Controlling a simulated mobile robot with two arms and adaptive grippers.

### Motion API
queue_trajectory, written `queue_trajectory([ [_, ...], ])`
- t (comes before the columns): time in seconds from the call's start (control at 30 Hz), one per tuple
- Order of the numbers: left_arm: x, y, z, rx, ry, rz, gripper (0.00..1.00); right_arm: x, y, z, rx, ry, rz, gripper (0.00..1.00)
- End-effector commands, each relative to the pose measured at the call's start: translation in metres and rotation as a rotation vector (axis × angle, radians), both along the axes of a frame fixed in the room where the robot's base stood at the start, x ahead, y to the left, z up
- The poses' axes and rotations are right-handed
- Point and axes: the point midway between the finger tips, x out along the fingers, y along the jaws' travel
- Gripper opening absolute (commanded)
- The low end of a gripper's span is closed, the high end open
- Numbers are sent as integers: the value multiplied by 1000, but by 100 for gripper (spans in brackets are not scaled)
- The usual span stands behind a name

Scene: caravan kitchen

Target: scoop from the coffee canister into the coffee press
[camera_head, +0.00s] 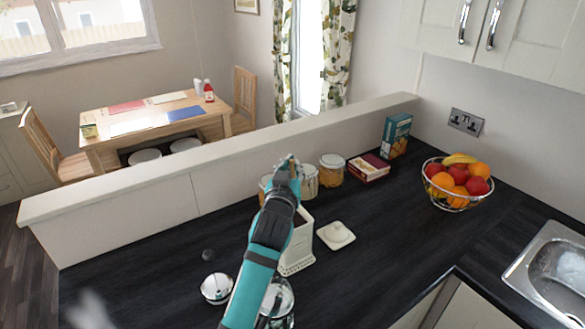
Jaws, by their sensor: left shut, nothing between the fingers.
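A white square canister (302,250) stands on the dark counter, partly hidden behind my left arm. Its white lid (336,235) lies on the counter just right of it. The glass coffee press (279,303) is at the bottom, partly covered by my left forearm. A round metal press lid (216,288) with a dark knob above it sits left of the press. My left gripper (288,172) is above and beyond the canister, in front of the jars, shut and empty. I cannot make out a scoop. My right gripper is not in view.
Glass jars (331,170) stand along the low wall behind my left gripper. A red box (368,168), a teal carton (396,136) and a fruit bowl (457,183) are to the right. The sink (550,265) is at the far right. Counter between canister and bowl is clear.

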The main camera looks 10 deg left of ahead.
Motion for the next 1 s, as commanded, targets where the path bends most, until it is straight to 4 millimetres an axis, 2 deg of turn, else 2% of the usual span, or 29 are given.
queue_trajectory([
  [0.1,0,0,-6,1,-1,0,0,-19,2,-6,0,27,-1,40],
  [0.27,0,0,-17,2,0,0,0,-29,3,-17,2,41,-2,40],
  [0.37,0,0,-25,2,0,0,0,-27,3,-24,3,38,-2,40],
  [0.67,0,0,-48,0,0,0,0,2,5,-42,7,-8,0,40],
  [1.0,0,0,-75,0,0,0,0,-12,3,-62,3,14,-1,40],
])
